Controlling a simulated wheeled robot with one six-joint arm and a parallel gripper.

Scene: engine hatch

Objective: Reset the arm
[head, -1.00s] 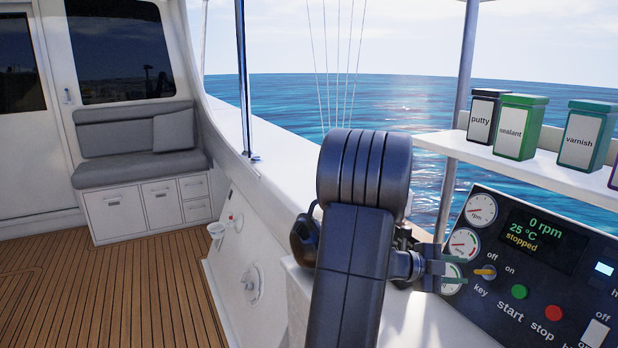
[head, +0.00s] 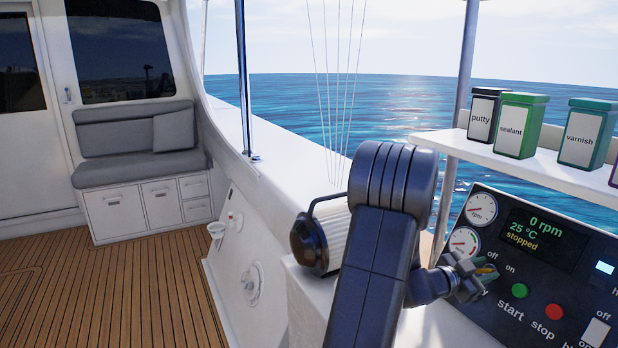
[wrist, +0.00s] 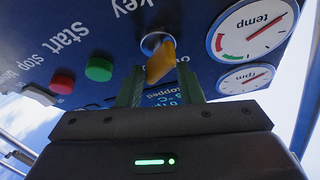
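The arm, dark grey, rises in the middle of the head view, and my gripper (head: 472,278) is at the control panel (head: 540,300), in front of the key switch. My gripper looks open and holds nothing. The key's base is in the panel; its "key" label is partly hidden in the head view.
A white shelf (head: 540,170) with putty (head: 483,115), sealant (head: 521,125) and varnish (head: 587,135) tins stands above the panel. A dark-ended cylinder (head: 322,240) stands behind the arm. The deck at left is clear.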

